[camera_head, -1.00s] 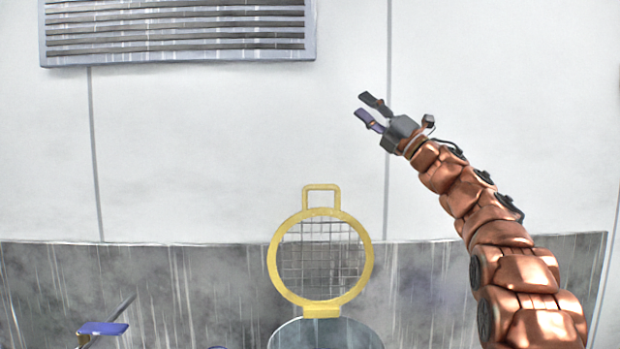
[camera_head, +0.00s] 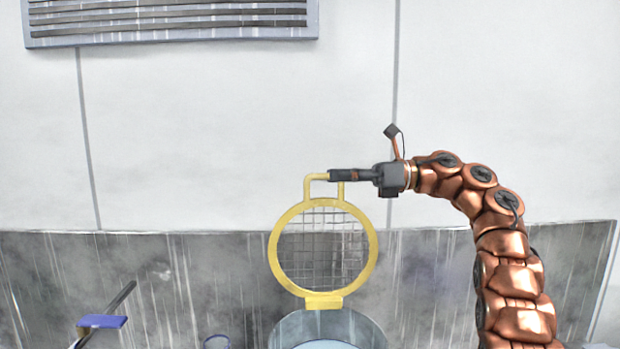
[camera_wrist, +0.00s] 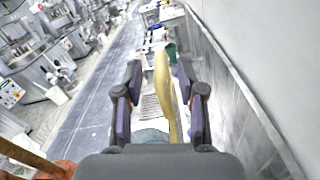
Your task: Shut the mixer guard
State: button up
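The mixer guard (camera_head: 274,255) is a yellow ring with wire mesh and a loop handle on top. It stands upright, raised open on its hinge at the rim of the grey mixer bowl (camera_head: 295,330). My gripper (camera_head: 337,175) is at the top bar of the handle, reaching in from the right. In the wrist view, the yellow guard (camera_wrist: 163,90) appears edge-on between the two fingers of my gripper (camera_wrist: 158,70). The fingers are apart, with gaps visible beside the yellow part. The lower part of the bowl is out of frame.
A grey splash panel (camera_head: 150,275) runs behind the mixer, below a white wall. A blue-topped lever (camera_head: 102,321) stands at the lower left. A vent grille (camera_head: 170,20) is high on the wall. The wrist view shows a long aisle (camera_wrist: 95,110) beside machines on the left.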

aim_at(312, 176)
jog(key=shift+a, duration=3)
grip_shut()
